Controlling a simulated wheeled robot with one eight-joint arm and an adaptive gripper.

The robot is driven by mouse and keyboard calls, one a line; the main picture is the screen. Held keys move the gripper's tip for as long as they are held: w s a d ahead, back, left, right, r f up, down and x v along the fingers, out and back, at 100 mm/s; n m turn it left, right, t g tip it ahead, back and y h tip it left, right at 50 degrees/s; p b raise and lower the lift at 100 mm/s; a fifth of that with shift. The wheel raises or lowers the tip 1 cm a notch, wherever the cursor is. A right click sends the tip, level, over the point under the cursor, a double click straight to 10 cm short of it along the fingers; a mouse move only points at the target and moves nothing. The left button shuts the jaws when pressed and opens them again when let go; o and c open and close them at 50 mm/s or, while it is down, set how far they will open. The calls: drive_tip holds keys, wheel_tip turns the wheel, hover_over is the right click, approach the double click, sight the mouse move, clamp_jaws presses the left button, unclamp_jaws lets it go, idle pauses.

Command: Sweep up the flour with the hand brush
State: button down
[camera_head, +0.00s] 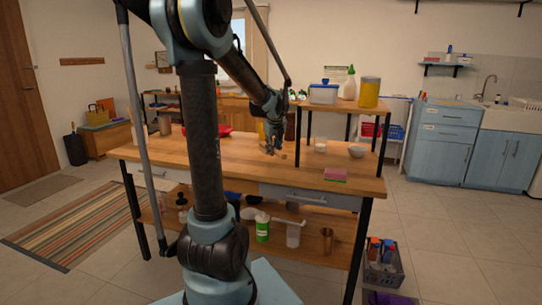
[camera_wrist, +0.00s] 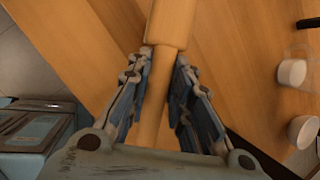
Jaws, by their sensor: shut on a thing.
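My gripper (camera_head: 271,147) is low over the middle of the wooden workbench (camera_head: 215,148). In the wrist view my gripper (camera_wrist: 164,56) has its fingers on both sides of a light wooden handle, which widens into a thicker part beyond the fingertips. I take this to be the hand brush (camera_wrist: 172,24); its bristles are not visible. I cannot tell whether it touches the bench top. I cannot make out any flour in either view. A red item (camera_head: 222,130), perhaps a dustpan, lies at the back left of the bench, partly behind my arm.
A white cup (camera_head: 320,147) and a pale bowl (camera_head: 357,152) stand right of my gripper, below a raised shelf (camera_head: 340,104) with containers. A pink and green sponge (camera_head: 335,174) lies near the front right edge. The bench top between sponge and gripper looks clear.

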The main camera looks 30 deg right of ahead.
drive_tip(key=shift+a+r, duration=0.1)
drive_tip(key=shift+r, duration=1.7)
